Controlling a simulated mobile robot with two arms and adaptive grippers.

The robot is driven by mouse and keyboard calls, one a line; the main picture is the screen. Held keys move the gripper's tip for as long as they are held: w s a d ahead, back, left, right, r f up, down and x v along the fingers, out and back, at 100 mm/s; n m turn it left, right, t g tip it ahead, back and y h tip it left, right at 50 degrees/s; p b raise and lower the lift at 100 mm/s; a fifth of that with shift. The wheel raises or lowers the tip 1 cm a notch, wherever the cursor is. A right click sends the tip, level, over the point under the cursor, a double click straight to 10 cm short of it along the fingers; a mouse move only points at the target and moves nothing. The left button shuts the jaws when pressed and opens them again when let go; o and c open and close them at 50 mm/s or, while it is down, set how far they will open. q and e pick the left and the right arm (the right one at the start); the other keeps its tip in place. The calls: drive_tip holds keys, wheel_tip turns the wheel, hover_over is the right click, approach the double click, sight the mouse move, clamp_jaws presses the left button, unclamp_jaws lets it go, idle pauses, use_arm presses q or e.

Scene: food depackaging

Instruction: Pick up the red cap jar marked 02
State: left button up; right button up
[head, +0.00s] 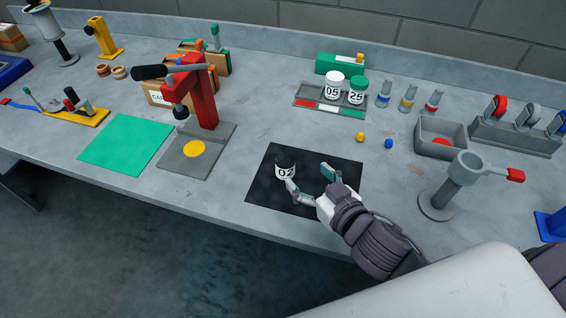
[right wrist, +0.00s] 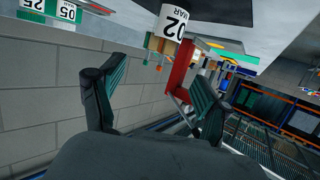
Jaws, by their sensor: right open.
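The jar marked 02 (head: 286,168) stands upright on the black mat (head: 262,193). Its label is white and its top looks dark; I see no red cap on it. It also shows in the right wrist view (right wrist: 172,22), at the top beyond the fingers. My right gripper (head: 309,183) is open at the jar's near right side, with one finger close to its lower edge; I cannot tell whether they touch. In the right wrist view nothing is between the fingers (right wrist: 162,88). My left gripper is out of view.
Jars marked 05 (head: 333,90) and 25 (head: 356,94) stand on a rack behind. A red press (head: 201,92) is left of the mat. A grey bin (head: 441,153) holding something red and a grey stand (head: 437,203) are to the right. Small yellow and blue pieces lie between.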

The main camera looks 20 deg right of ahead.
sight(290, 162)
drive_tip(key=p+x, duration=0.1)
drive_tip(key=x, duration=0.3)
drive_tip(key=shift+w+a+f, duration=0.1)
drive_tip(key=shift+w, duration=0.25)
drive_tip(key=shift+p+x, duration=0.45)
drive_tip(key=shift+x, duration=0.5)
drive_tip(key=p+x, duration=0.1)
drive_tip(key=x, duration=0.2)
drive_tip(key=shift+w+a+f, duration=0.15)
drive_tip(key=shift+a, duration=0.1)
drive_tip(key=shift+w+a+f, duration=0.1)
drive_tip(key=shift+w+f, duration=0.1)
drive_tip(key=shift+w, duration=0.05)
drive_tip(key=shift+s, duration=0.1)
drive_tip(key=shift+c, duration=0.5)
drive_tip(key=c, duration=1.1)
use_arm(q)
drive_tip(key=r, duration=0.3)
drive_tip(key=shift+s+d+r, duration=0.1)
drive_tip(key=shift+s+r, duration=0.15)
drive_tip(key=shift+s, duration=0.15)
use_arm(e)
drive_tip(key=shift+c, duration=0.3)
drive_tip(key=shift+r, duration=0.2)
